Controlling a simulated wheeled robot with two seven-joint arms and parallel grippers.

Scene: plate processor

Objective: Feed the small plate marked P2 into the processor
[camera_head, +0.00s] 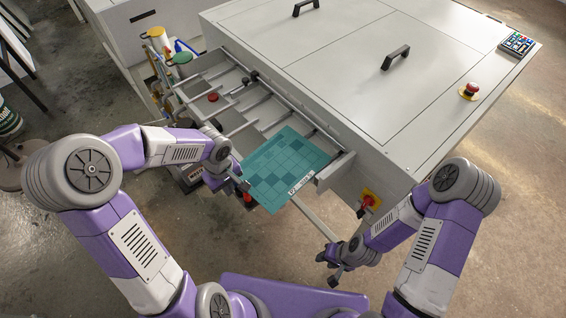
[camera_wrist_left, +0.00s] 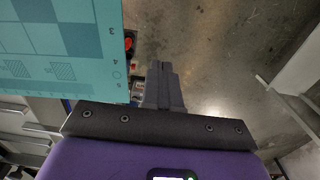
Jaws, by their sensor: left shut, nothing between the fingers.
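A teal plate (camera_head: 285,163) with a grid of darker squares lies on the feed rails at the front of the processor (camera_head: 350,50). A small pale label is at its near right corner, but I cannot read it as P2. In the left wrist view the plate (camera_wrist_left: 60,45) fills the upper left, beside the fingers. My left gripper (camera_head: 243,187) is shut and empty, just off the plate's near left edge; its closed fingers (camera_wrist_left: 164,86) also show in the left wrist view. My right gripper (camera_head: 328,270) looks open and empty, in front of the processor, apart from the plate.
A red knob on a yellow base (camera_head: 370,200) sits on the front, and a red button (camera_head: 469,90) on top. Bottles (camera_head: 160,42) stand at the left. The floor at right is clear.

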